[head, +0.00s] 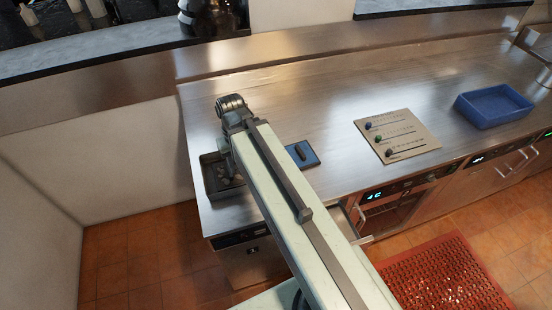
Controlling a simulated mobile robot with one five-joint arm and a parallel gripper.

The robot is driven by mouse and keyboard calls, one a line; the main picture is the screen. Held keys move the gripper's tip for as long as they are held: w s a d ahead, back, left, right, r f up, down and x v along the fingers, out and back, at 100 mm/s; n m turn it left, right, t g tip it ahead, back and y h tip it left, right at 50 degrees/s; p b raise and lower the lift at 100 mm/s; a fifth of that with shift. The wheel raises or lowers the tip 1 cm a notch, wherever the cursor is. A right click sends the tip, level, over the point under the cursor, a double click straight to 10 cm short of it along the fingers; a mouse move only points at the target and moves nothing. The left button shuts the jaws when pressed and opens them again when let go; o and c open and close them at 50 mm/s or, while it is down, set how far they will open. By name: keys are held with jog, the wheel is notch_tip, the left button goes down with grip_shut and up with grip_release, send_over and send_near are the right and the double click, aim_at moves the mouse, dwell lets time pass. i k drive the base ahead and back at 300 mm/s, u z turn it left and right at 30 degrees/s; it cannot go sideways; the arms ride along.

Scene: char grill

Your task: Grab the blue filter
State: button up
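A small flat blue piece with a dark bar-shaped handle, which looks like the blue filter (311,158), lies on the steel counter just right of my arm. Its left part is hidden behind my arm. My gripper (228,175) points down at the far end of my arm, over a dark square tray or recess (212,188) at the counter's left end. It is left of the blue filter and apart from it. The arm covers much of the gripper, and its fingers are too small and dark to tell open from shut.
A beige card (410,140) with blue, green and dark knobs or dots lies mid-counter. An empty-looking blue bin (497,118) stands at the right. A drawer (357,228) below the counter seems pulled out. A red perforated mat (445,278) lies on the tiled floor.

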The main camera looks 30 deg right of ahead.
aim_at(302, 155)
jog(key=u, duration=1.95)
jog(key=i, duration=1.35)
jog(key=z, duration=0.3)
jog(key=i, duration=1.1)
jog(key=z, duration=2.95)
